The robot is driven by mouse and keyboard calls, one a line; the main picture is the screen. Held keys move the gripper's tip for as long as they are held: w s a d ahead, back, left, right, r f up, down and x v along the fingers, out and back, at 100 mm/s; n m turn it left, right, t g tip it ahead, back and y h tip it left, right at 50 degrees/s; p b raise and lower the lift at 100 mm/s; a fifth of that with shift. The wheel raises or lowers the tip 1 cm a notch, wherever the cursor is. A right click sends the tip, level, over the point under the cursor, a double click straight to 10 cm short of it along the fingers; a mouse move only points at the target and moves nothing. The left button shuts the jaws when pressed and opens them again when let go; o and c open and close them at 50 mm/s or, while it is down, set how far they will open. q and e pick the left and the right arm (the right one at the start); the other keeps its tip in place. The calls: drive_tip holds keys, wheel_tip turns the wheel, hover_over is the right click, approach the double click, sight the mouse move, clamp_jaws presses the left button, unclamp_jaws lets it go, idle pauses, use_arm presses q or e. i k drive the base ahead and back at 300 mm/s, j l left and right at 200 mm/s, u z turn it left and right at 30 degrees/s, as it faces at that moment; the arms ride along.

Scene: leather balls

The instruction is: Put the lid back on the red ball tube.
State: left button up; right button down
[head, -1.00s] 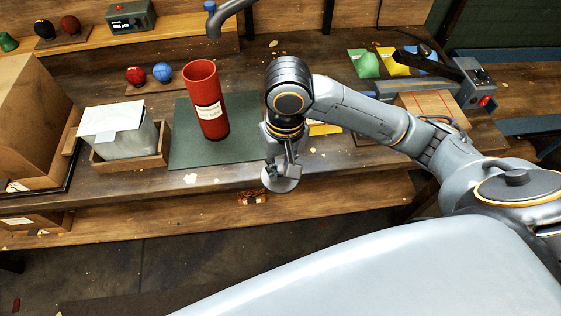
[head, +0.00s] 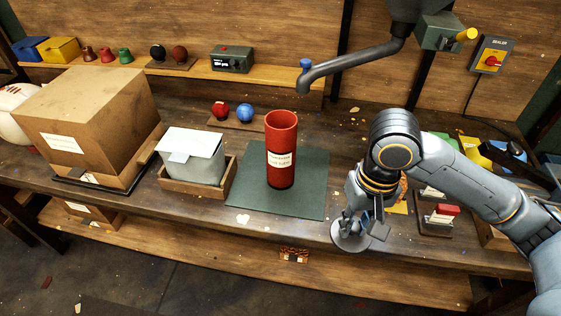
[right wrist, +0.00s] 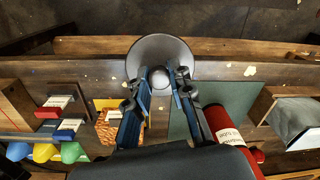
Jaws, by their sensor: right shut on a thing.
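The red ball tube (head: 281,172) stands upright on the green mat (head: 308,198), with a white label and an open top. No ball shows inside it from here. The round grey lid (head: 350,238) is held by its knob in my right gripper (head: 360,218), in front of the mat's right corner and apart from the tube. In the right wrist view the lid (right wrist: 160,50) shows its broad face, with the knob between the fingertips (right wrist: 162,80). The tube (right wrist: 222,122) lies right of the fingers there. My left gripper is not in view.
A pipe arm with a blue tip (head: 340,72) hangs behind the tube. A red ball (head: 221,110) and a blue ball (head: 245,112) sit on a stand behind the mat. A wooden tray (head: 205,200) with a grey bin stands left. Stamp-like blocks (head: 440,215) are right of my gripper.

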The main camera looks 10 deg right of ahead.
sight(282, 125)
drive_tip(key=l+u, duration=0.2)
drive_tip(key=l, duration=0.25)
drive_tip(key=k+l+u, duration=0.2)
drive_tip(key=l, duration=0.2)
drive_tip(key=l+u, duration=0.15)
drive_tip(key=l, duration=0.3)
